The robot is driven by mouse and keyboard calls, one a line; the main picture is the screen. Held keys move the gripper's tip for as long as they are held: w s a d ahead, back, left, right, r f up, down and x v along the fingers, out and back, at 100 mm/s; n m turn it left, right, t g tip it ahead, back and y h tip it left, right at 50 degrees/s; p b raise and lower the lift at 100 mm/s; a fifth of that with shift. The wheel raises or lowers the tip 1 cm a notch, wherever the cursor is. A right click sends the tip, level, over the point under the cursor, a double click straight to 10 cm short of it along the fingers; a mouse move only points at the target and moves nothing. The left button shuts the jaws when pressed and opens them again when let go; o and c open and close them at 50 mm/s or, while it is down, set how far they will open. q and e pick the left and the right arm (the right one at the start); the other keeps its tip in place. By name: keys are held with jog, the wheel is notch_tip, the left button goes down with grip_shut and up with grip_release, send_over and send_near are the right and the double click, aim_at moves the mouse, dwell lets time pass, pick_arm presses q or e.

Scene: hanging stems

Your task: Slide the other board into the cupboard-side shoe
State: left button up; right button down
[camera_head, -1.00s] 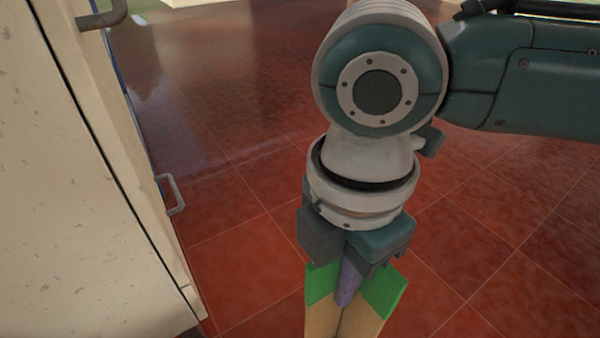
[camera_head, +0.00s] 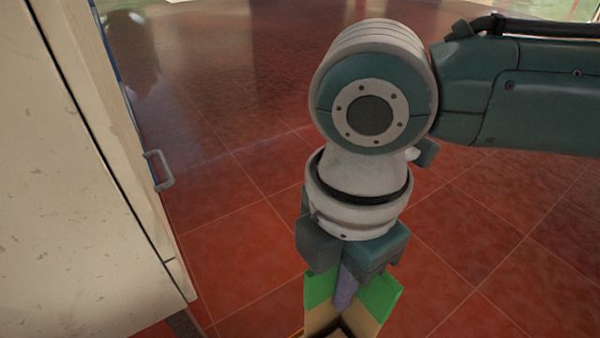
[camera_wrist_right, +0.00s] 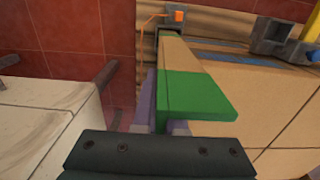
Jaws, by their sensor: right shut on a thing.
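My right gripper (camera_head: 345,292) points down in the head view, its purple fingers shut on a tan board with a green band (camera_head: 378,296). In the right wrist view the board (camera_wrist_right: 184,58) runs away from the fingers, green part nearest. Its far end is at or close to a grey shoe (camera_wrist_right: 173,17) with an orange square; I cannot tell whether it is inside. Another grey shoe-like bracket (camera_wrist_right: 272,36) is at the upper right. The lower part of the board is cut off in the head view. My left gripper is not in view.
A pale cupboard (camera_head: 70,190) with a grey handle (camera_head: 159,170) stands at the left, apart from the gripper. It seems to show at the left of the wrist view. A wide tan surface (camera_wrist_right: 255,98) lies right of the board. Red tiled floor (camera_head: 240,200) is open behind.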

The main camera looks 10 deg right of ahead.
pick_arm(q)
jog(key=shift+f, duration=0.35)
pick_arm(e)
jog(key=shift+f, duration=0.6)
pick_arm(q)
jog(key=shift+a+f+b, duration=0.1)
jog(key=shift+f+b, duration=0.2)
jog(key=shift+b, duration=0.15)
pick_arm(e)
jog(key=shift+f, duration=0.6)
jog(key=c, duration=0.9)
grip_release()
